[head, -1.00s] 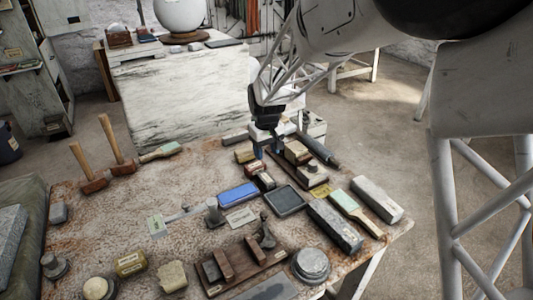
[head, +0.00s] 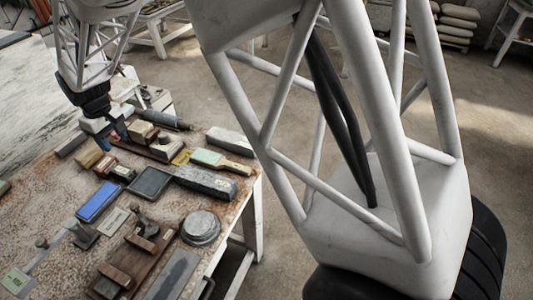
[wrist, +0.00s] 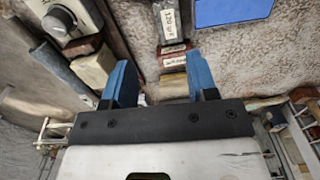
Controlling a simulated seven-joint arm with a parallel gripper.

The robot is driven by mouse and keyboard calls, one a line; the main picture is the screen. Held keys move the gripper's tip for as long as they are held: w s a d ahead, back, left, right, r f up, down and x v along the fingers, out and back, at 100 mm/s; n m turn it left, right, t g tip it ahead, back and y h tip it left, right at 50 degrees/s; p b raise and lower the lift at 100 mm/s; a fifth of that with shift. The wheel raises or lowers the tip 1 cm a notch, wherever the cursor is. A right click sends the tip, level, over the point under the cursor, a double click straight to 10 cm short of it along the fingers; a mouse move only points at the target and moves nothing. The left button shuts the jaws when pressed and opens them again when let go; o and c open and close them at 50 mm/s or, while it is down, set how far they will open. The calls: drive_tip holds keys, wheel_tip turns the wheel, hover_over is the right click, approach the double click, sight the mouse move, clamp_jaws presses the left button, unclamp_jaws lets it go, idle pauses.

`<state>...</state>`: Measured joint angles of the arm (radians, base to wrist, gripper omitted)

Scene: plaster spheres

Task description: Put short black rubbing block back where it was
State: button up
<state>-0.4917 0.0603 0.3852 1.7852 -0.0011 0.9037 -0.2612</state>
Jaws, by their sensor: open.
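My gripper (head: 112,138) is at the far end of the worktable, with its two blue fingers apart and nothing seen held between them. In the wrist view the gripper (wrist: 161,82) is open, with a tan block (wrist: 173,85) showing between and beyond the fingers. A small dark block with a pale label (head: 122,173) looks like the short black rubbing block; it lies beside a dark red labelled block (head: 105,163). In the wrist view, a labelled block (wrist: 172,22) and the dark red block (wrist: 174,49) lie in line past the tan one. Exact contact is unclear.
A blue block (head: 98,202) and a dark tray (head: 150,183) lie nearby. A long grey stone (head: 206,181), a green-topped brush (head: 207,157) and a wooden stand with a pale block (head: 163,146) crowd the right side. A round metal tin (head: 200,228) is nearer.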

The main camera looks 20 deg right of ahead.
drive_tip(key=s+d+r+m, duration=0.1)
drive_tip(key=s+d+r, duration=0.35)
drive_tip(key=d, duration=0.35)
drive_tip(key=s+d+r+m+t, duration=0.1)
drive_tip(key=s+d+r+m, duration=0.15)
drive_tip(key=s+d, duration=0.35)
drive_tip(key=s+d+r+m, duration=0.1)
drive_tip(key=s+d+r, duration=0.35)
drive_tip(key=d, duration=0.45)
drive_tip(key=s+d+m, duration=0.2)
drive_tip(key=s+d, duration=0.4)
drive_tip(key=s, duration=0.4)
drive_tip(key=s+d+m+t, duration=0.1)
drive_tip(key=s+d+m, duration=0.1)
drive_tip(key=s+d, duration=0.4)
drive_tip(key=s, duration=0.4)
drive_tip(key=shift+s+t, duration=0.15)
drive_tip(key=shift+t, duration=0.15)
